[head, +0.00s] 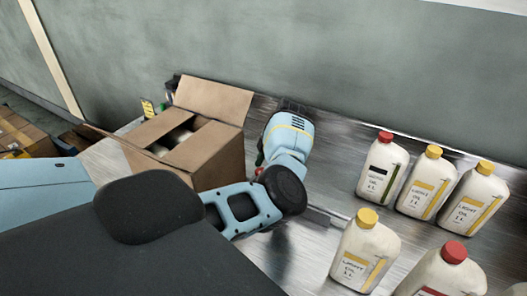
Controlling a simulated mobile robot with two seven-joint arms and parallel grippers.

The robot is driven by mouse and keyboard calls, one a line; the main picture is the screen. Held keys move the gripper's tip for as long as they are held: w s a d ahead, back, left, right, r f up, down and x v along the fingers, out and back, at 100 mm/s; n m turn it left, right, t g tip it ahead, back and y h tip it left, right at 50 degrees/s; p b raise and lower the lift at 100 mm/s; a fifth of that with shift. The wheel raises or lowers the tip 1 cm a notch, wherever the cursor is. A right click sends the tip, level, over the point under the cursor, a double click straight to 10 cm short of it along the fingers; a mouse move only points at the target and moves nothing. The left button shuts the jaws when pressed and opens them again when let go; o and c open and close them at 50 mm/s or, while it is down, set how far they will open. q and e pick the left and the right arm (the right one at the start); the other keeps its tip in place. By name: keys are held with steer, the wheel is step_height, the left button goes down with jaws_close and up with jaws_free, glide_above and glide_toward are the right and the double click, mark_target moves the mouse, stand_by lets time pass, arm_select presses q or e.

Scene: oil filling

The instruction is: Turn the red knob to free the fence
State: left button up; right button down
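A small red spot (259,170) shows between the open box and my light-blue arm; it is too small and too covered to tell whether it is the red knob. A narrow metal bar (326,216) lies on the table just right of my arm's black joint; I cannot tell whether it is the fence. My arm comes in from the left and reaches across the middle of the head view, hiding the table behind it. No fingertips of my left gripper can be made out. My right gripper is not in view.
An open cardboard box (223,155) with pale contents stands left of my arm. Oil bottles with red or yellow caps stand on the metal table (318,248) at the right, including a near yellow-capped bottle (362,255). A grey wall (380,75) closes the back.

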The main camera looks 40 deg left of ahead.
arm_select(q)
steer(key=v, duration=0.7)
steer(key=shift+w+r, duration=0.15)
steer(key=shift+r, duration=0.2)
steer(key=shift+d, duration=0.1)
steer(key=shift+f, duration=0.1)
